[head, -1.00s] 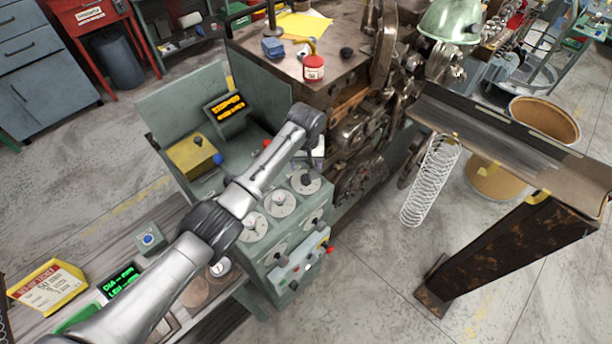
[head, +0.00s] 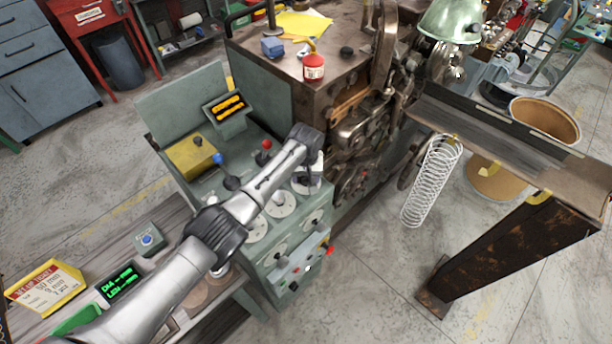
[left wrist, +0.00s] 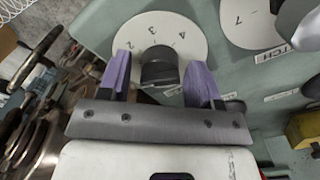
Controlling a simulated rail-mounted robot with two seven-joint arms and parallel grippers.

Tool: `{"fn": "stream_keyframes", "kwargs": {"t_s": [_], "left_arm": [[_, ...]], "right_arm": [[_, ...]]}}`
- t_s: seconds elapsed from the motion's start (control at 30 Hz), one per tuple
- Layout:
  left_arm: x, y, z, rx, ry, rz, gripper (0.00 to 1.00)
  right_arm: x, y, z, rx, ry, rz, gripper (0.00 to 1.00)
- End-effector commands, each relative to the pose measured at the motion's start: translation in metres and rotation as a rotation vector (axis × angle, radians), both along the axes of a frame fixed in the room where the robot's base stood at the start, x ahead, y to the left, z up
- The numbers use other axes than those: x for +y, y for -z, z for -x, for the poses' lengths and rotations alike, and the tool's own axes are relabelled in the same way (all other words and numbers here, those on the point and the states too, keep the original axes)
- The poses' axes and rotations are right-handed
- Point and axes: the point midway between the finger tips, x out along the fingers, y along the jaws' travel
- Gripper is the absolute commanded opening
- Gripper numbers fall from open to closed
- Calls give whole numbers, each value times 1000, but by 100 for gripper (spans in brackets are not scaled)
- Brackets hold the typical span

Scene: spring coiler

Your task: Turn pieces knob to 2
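The operator panel (head: 293,232) is a grey-green box with a row of white dials on its sloping face. In the left wrist view, a dark round knob (left wrist: 160,66) sits on a white numbered dial (left wrist: 190,38); the figures 2 and 4 can be read on it. My left gripper (left wrist: 159,78) has its two purple fingers on either side of this knob, with visible gaps to it. In the head view, my left gripper (head: 314,168) is over the rightmost dial (head: 306,187) and partly hides it. The knob's setting is unclear. My right gripper is not in view.
Another dial (left wrist: 248,22) lies close by in the left wrist view, beside a label. Blue and red ball levers (head: 266,145) stand behind the dials. The coiling machine (head: 360,130) rises just right of the panel, and a white spring (head: 430,180) hangs farther right.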

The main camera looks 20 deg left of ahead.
Motion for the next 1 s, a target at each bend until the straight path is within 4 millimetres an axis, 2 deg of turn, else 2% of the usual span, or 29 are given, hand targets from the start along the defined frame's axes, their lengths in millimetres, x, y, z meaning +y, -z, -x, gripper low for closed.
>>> {"fn": "stream_keyframes", "kwargs": {"t_s": [0.07,0.43,0.73,1.0], "left_arm": [[0,0,0,0,0,0,51],[0,0,0,0,0,0,16],[0,-2,0,1,55,-1,16],[0,-2,0,2,250,0,16]], "right_arm": [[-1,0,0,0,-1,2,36],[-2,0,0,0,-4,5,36],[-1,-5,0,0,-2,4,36],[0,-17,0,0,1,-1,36]]}}
